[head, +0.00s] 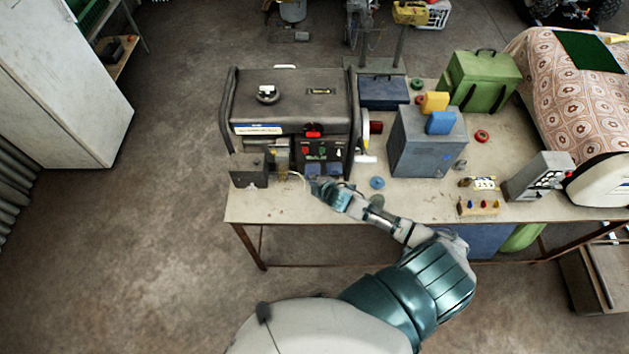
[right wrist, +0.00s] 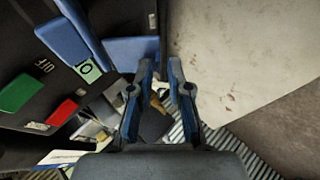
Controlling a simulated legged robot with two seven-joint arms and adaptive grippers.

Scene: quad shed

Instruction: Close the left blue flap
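A dark generator (head: 295,100) stands at the left end of the workbench. Small blue flaps (head: 311,168) show low on its front panel, partly hidden by my right gripper. In the right wrist view one blue flap (right wrist: 132,50) stands out from the panel near my fingertips, and a longer blue piece (right wrist: 66,32) lies further left. I cannot tell how far each flap is open. My right gripper (head: 316,188) is in front of the panel's lower edge. In the right wrist view its fingers (right wrist: 160,70) are apart with nothing between them. My left gripper is out of view.
The workbench (head: 410,200) has free room in front of the grey box (head: 425,145). A blue disc (head: 377,183) lies near my right forearm. A green button (right wrist: 22,93) and a red button (right wrist: 62,112) are on the panel. A small dark box (head: 248,170) is left of the gripper.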

